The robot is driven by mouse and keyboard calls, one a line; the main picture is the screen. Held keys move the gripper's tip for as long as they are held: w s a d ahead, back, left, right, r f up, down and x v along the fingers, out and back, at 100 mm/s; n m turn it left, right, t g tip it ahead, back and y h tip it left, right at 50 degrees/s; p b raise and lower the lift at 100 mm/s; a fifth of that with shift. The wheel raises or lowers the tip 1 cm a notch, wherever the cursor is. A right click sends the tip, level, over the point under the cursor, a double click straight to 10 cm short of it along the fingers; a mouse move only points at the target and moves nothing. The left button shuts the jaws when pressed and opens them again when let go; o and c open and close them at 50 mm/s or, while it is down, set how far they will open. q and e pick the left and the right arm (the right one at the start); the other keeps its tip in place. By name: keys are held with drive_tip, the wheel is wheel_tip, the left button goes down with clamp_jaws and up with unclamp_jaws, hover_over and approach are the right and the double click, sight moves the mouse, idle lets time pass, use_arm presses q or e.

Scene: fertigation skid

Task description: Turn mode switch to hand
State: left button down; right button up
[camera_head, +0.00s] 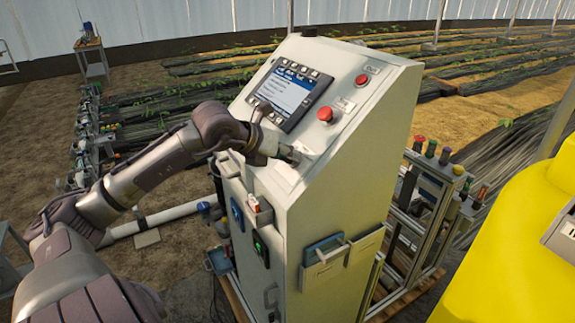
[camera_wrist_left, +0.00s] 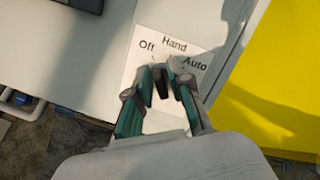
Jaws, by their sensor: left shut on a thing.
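The mode switch sits on a white label plate (camera_wrist_left: 197,50) marked Off, Hand and Auto, on the sloped face of the control cabinet (camera_head: 345,200). Hand is at the top of the plate, Off at the left and Auto at the right. My left gripper (camera_head: 291,156) is at the plate, below the screen in the head view. In the left wrist view its fingers (camera_wrist_left: 168,78) are closed around the switch knob. The fingers hide most of the knob, so I cannot tell which way it points. My right gripper is not in view.
A screen panel (camera_head: 290,94) is above my left gripper. A red button (camera_head: 325,114) and another red knob (camera_head: 361,80) are to the right on the same face. A yellow surface (camera_head: 515,240) stands at the right. Pipes and frames stand behind the cabinet.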

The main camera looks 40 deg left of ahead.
use_arm(q)
drive_tip(key=m+h+b, duration=0.1)
drive_tip(key=m+b, duration=0.4)
drive_tip(key=b, duration=0.2)
drive_tip(key=shift+f, duration=0.2)
drive_tip(key=shift+r+m+h+b, duration=0.2)
drive_tip(key=shift+m+h+b, duration=0.2)
drive_tip(key=shift+m+b, duration=0.8)
drive_tip(key=c, duration=1.3)
unclamp_jaws()
drive_tip(key=shift+o, duration=0.2)
drive_tip(key=shift+s+r, duration=0.1)
drive_tip(key=v, duration=1.1)
drive_tip(key=shift+s+r, duration=0.25)
